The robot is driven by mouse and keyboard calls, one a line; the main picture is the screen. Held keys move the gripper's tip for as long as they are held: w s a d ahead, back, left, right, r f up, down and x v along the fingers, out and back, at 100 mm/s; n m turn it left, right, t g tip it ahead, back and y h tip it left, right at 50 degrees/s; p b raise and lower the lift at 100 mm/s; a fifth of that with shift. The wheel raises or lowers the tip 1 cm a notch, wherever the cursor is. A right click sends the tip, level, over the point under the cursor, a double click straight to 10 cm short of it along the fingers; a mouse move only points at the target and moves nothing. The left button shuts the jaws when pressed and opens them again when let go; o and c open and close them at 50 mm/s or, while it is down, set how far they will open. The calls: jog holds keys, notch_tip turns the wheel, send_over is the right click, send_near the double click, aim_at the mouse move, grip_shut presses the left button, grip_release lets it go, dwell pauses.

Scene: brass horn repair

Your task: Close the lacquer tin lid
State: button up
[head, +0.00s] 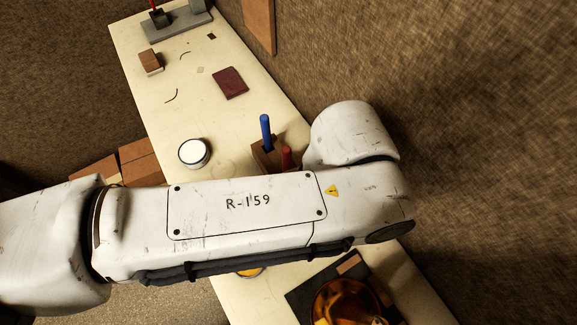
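A round container with a white top and a dark rim (193,152) stands on the cream bench, left of the tool block. I cannot tell whether its white top is a lid or its contents. A small part of a round thing with amber in it (250,271) shows just below my arm; the rest is hidden. Either may be the lacquer tin; no lid shows clearly on either. My arm crosses the middle of the head view and covers part of the bench. My gripper is not in view.
A brown block (263,158) holds blue- and red-handled tools close behind my arm. A shiny amber-brass object (345,303) sits on a dark mat at the lower right. A maroon booklet (230,83) lies farther up the bench (205,112), with clear room around it.

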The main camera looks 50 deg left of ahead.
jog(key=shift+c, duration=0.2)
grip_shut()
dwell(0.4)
